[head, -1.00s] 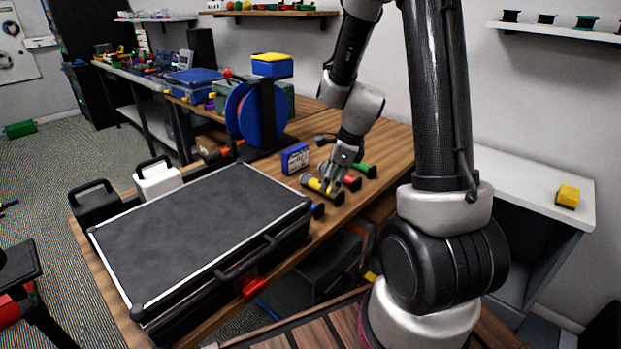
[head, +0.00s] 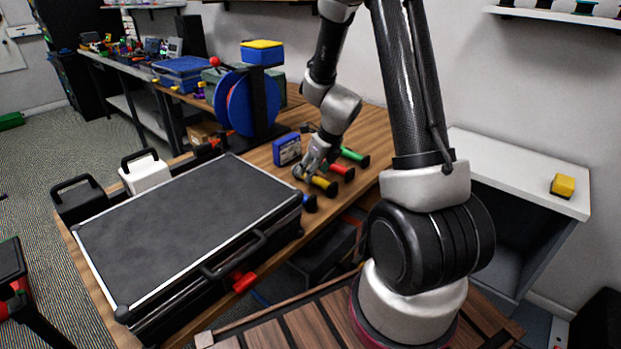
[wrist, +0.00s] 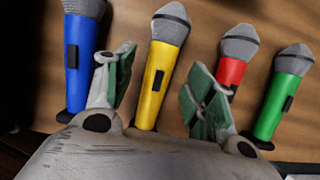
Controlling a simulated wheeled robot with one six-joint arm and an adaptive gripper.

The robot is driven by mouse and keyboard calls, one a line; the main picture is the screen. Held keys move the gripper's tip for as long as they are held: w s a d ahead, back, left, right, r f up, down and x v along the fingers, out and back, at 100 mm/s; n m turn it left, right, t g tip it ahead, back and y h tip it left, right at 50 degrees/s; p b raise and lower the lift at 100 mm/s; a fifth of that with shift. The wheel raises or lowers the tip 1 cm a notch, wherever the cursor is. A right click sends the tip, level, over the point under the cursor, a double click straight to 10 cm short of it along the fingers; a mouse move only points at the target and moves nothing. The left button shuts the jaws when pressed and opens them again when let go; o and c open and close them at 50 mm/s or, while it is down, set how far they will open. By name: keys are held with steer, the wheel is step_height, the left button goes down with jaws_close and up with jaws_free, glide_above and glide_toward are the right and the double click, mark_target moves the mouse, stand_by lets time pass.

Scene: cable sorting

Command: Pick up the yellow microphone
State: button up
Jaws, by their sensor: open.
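The yellow microphone (wrist: 157,82) lies on the wooden table between the blue microphone (wrist: 80,48) and the red microphone (wrist: 232,70). Its grey mesh head points away from my gripper in the wrist view. My gripper (wrist: 158,92) is open, with one finger on each side of the yellow body. I cannot tell whether the fingers touch it. The right finger partly covers the red microphone. In the head view my gripper (head: 308,176) is over the yellow microphone (head: 324,184) and hides its head end. The green microphone (wrist: 276,98) lies farther right.
A large black case (head: 185,235) covers the table's front left. A blue box (head: 287,149) stands close behind my gripper. A blue reel (head: 240,105) on a stand is farther back. The neighbouring microphones lie close on both sides.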

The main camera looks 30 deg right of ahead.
steer(key=x, duration=0.2)
steer(key=shift+w+f, duration=0.1)
steer(key=shift+f, duration=0.2)
jaws_close()
